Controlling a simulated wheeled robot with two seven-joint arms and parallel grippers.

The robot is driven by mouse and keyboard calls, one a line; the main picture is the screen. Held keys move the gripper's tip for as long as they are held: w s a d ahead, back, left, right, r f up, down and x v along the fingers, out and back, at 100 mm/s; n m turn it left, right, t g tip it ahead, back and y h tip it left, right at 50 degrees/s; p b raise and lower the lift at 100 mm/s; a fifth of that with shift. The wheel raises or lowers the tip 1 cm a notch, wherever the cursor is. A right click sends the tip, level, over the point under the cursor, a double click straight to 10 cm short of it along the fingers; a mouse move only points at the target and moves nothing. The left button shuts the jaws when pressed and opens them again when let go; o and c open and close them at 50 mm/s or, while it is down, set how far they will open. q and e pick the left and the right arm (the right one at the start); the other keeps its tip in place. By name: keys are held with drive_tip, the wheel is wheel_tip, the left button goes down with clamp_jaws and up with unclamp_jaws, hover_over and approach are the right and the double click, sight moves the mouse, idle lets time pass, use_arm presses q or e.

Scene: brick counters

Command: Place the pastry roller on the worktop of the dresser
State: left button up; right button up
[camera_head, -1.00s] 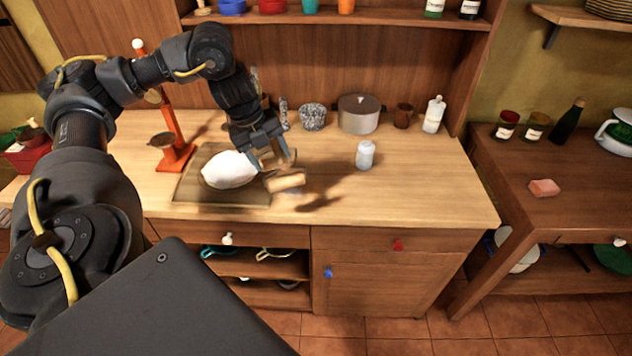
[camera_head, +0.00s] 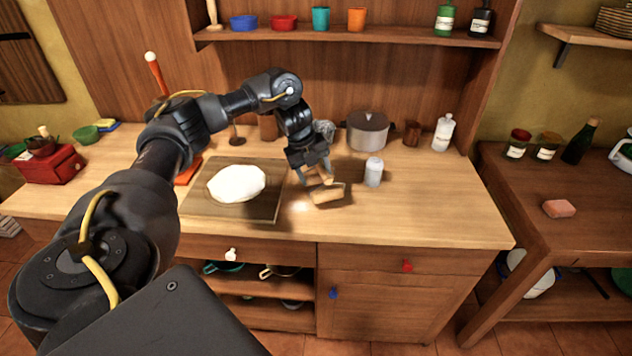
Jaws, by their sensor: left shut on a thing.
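My left gripper (camera_head: 315,173) is over the dresser's light wood worktop (camera_head: 420,212), between the board and a white shaker. It is shut on the pastry roller (camera_head: 327,194), a short, pale wooden cylinder whose near end shows below the fingers. The fingers hide part of the roller. The roller is low over the worktop, right of the board; I cannot tell whether it touches the surface. My right gripper is not in view.
A board (camera_head: 230,213) with white dough (camera_head: 237,183) lies left of the gripper. The white shaker (camera_head: 374,172) stands close on the right. A grey pot (camera_head: 368,135), brown cup (camera_head: 412,133) and white bottle (camera_head: 443,133) stand behind. The worktop's right front is clear.

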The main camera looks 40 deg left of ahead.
sight(313, 178)
use_arm(q)
drive_tip(key=shift+w+f+p, duration=0.2)
drive_tip(key=shift+f+p, duration=0.25)
drive_tip(key=shift+f, duration=0.1)
wheel_tip(313, 178, down, 2)
drive_tip(key=shift+f+p, duration=0.1)
drive_tip(key=shift+p, duration=0.3)
drive_tip(key=shift+f, duration=0.15)
drive_tip(key=shift+f, duration=0.2)
drive_tip(key=shift+s+d+f+b, duration=0.15)
drive_tip(key=shift+s+f+b, duration=0.15)
drive_tip(key=shift+f, duration=0.1)
drive_tip(key=shift+c, duration=0.4)
drive_tip(key=o, duration=1.2)
drive_tip(key=shift+s+f, duration=0.1)
drive_tip(key=shift+f, duration=0.05)
drive_tip(key=shift+c, duration=0.2)
